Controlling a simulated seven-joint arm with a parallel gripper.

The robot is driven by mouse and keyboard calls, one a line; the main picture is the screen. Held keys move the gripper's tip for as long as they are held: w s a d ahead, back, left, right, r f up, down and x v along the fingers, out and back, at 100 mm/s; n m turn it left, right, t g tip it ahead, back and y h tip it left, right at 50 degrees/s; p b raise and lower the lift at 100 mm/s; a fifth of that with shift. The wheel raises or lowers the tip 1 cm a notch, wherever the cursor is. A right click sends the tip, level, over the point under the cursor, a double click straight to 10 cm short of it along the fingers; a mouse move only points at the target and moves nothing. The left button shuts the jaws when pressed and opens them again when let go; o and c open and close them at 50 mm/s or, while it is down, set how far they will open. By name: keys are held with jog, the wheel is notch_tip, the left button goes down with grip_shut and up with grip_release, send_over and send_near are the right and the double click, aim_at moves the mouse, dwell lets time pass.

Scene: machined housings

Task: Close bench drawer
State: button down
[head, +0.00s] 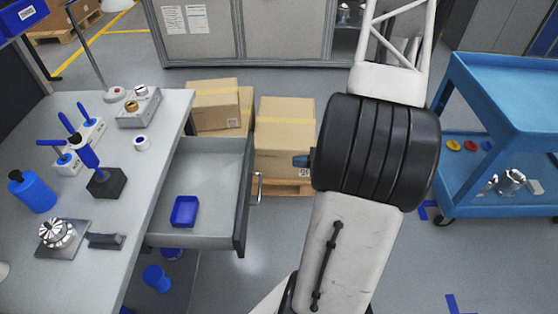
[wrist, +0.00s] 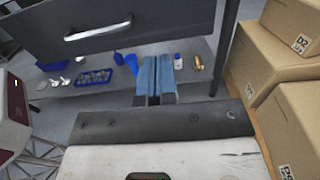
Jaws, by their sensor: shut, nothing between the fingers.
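The bench drawer (head: 200,240) stands pulled out from the grey workbench (head: 125,215) in the head view, with a small blue bin (head: 184,211) inside. Its dark front panel (head: 243,205) carries a silver bar handle (head: 257,187). In the wrist view the drawer front (wrist: 170,22) fills the top, with the handle (wrist: 98,29) at upper left.
Cardboard boxes (head: 284,135) on a pallet stand behind the drawer, and at the right in the wrist view (wrist: 270,65). A blue cart (head: 500,100) stands at right. A lower shelf (head: 180,285) with blue items lies under the drawer. The bench top holds tools and a blue bottle (head: 34,193).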

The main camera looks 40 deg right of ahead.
send_near(225, 169)
jog(key=shift+s+d+r, duration=0.3)
jog(key=shift+r, duration=0.5)
jog(key=shift+s+d+r, duration=0.3)
jog(key=shift+d+r, duration=0.05)
jog(key=shift+r, duration=0.5)
jog(key=shift+s+d+r, duration=0.25)
jog(key=shift+d+r, duration=0.05)
jog(key=shift+r, duration=0.5)
jog(key=x, duration=2.5)
jog(key=shift+w+a+f, duration=0.1)
jog(key=shift+w+a, duration=0.05)
jog(key=shift+a, duration=0.1)
jog(key=shift+x, duration=0.95)
jog(key=shift+w, duration=0.2)
jog(key=shift+s+d, duration=0.1)
jog(key=shift+v, duration=7.3)
jog(key=shift+s, duration=0.1)
